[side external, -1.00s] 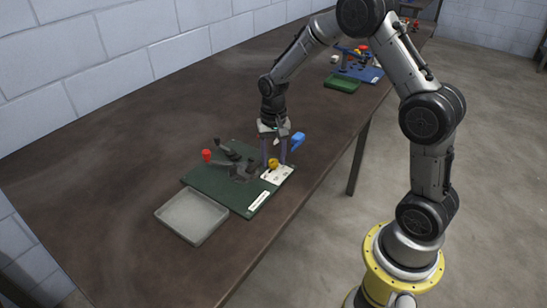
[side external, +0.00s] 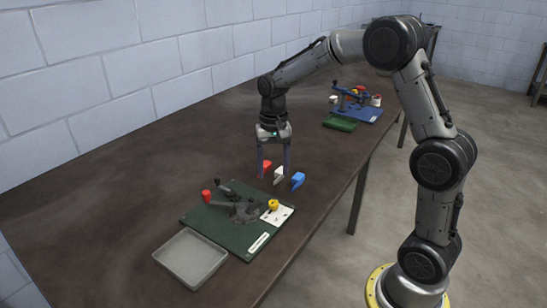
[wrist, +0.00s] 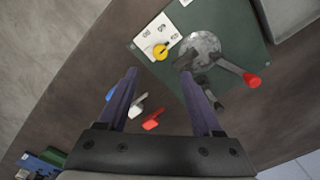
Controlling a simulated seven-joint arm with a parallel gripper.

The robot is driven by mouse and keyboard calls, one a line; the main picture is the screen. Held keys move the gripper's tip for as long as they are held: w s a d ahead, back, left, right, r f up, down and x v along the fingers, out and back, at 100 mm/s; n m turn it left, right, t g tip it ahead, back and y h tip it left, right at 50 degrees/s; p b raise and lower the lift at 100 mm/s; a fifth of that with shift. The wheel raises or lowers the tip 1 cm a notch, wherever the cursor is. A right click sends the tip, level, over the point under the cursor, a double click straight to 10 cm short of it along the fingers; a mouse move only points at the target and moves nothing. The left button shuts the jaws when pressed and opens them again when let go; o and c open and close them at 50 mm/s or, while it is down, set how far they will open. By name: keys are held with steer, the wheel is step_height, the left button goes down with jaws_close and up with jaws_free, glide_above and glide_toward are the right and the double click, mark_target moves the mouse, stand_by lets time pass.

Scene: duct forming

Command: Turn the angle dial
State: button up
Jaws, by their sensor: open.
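The angle dial is a yellow knob (side external: 273,204) on a white marked plate (side external: 279,216) at the right corner of a green board (side external: 214,229). In the wrist view the knob (wrist: 160,51) shows just beyond the fingertips, on the white plate (wrist: 168,28). The markings are too small to read. My gripper (side external: 274,174) is open and empty, pointing down on the far side of the board near some coloured pieces. It is apart from the knob. In the wrist view its two fingers (wrist: 160,72) stand wide apart.
A dark forming tool with a red-knobbed lever (side external: 205,195) stands on the board. A grey tray (side external: 190,257) lies in front. Red (side external: 266,166), white (side external: 279,174) and blue (side external: 298,180) pieces lie behind the board. A blue fixture (side external: 358,113) stands farther back.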

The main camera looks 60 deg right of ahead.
steer(key=shift+r, duration=1.75)
steer(key=s+a+r+n+t, duration=0.35)
steer(key=s+a+r, duration=0.35)
steer(key=s+r, duration=0.35)
steer(key=s+a+f+n+t, duration=0.1)
steer(key=s+f+n, duration=0.1)
steer(key=s, duration=0.4)
steer(key=s+a+f+n+t, duration=0.1)
steer(key=s+f+n, duration=0.1)
steer(key=s, duration=0.5)
steer(key=shift+f+n, duration=0.4)
steer(key=shift+n, duration=0.45)
